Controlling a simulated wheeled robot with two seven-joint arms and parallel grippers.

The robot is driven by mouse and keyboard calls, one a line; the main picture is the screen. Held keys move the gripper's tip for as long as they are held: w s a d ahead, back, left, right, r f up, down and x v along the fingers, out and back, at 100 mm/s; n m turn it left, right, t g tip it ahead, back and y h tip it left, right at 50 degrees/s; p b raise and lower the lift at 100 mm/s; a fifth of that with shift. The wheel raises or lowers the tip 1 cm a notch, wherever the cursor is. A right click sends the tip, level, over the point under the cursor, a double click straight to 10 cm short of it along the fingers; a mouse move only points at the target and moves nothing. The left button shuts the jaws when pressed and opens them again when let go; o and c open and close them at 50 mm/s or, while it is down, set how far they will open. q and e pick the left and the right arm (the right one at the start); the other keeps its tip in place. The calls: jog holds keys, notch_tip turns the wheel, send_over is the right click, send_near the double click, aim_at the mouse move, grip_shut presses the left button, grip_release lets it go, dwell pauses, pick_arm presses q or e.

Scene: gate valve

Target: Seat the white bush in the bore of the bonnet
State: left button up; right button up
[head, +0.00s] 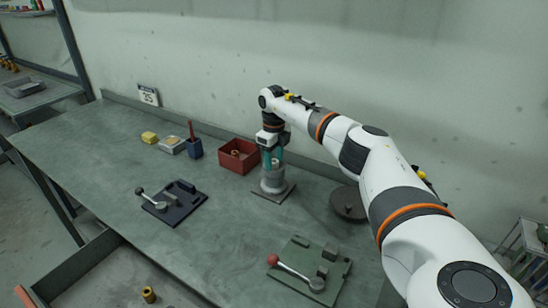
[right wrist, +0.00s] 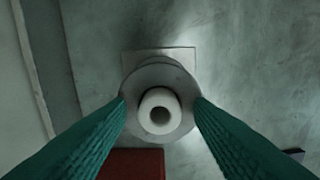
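The white bush (right wrist: 160,96) is a short pale ring seen end-on in the right wrist view, with its dark hole towards the camera. It lies over the middle of the round grey bonnet (right wrist: 142,76); how deep it sits in the bore I cannot tell. In the head view the bonnet (head: 273,185) stands upright on a square plate. My right gripper (head: 272,158) points down over it, and its teal fingers (right wrist: 160,102) are spread either side of the bush, with a gap on both sides. My left gripper is not in view.
A red bin (head: 250,165) stands just left of the bonnet, with a blue cup (head: 195,149) and yellow block (head: 149,138) beyond. A dark disc (head: 345,204) lies right. Dark (head: 184,207) and green (head: 332,285) lever fixtures lie nearer; bench between is clear.

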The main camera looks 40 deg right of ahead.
aim_at(274, 161)
jog(key=shift+r, duration=0.2)
notch_tip(274, 161, up, 12)
jog(key=b, duration=0.2)
dwell(0.3)
jog(key=shift+f, duration=0.15)
dwell(0.4)
